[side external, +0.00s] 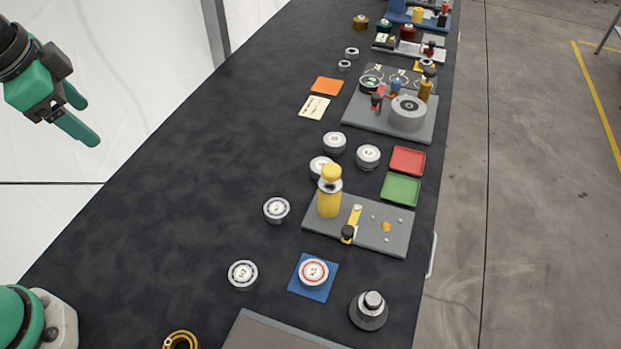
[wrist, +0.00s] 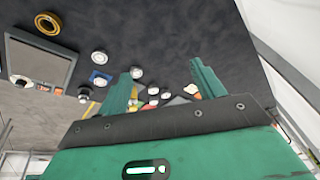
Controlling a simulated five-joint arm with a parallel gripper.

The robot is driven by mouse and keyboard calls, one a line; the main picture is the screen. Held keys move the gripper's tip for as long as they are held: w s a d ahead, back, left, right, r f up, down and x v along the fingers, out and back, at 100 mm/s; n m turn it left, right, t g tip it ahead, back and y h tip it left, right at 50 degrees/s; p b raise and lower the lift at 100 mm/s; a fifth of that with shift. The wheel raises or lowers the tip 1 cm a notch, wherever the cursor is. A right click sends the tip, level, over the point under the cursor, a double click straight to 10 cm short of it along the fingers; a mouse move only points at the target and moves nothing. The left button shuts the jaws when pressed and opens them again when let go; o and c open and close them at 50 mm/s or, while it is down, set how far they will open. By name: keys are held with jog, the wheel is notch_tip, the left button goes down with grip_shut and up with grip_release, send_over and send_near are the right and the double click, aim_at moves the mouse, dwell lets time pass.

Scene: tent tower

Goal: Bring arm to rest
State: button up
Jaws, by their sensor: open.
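My gripper (side external: 82,113) is green with a dark wrist and hangs in the air at the upper left of the side external view. It is beyond the left edge of the dark table (side external: 190,190), away from all objects. In the wrist view, the two green fingers of my gripper (wrist: 160,85) stand wide apart with nothing held between them. The table and its objects appear small beyond the fingertips.
A grey board with a yellow cylinder (side external: 329,198) stands at mid table. Several white round pieces lie around it, one on a blue square (side external: 325,290). Red (side external: 408,160) and green (side external: 401,189) trays lie right. The table's left part is clear.

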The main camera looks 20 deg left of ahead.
jog(key=s+a+f+n+t, duration=0.2)
jog(key=s+a+f+n, duration=0.1)
jog(key=s+a+n, duration=0.2)
jog(key=shift+a+n+y, duration=0.4)
jog(key=shift+a+n, duration=0.2)
jog(key=shift+n, duration=0.6)
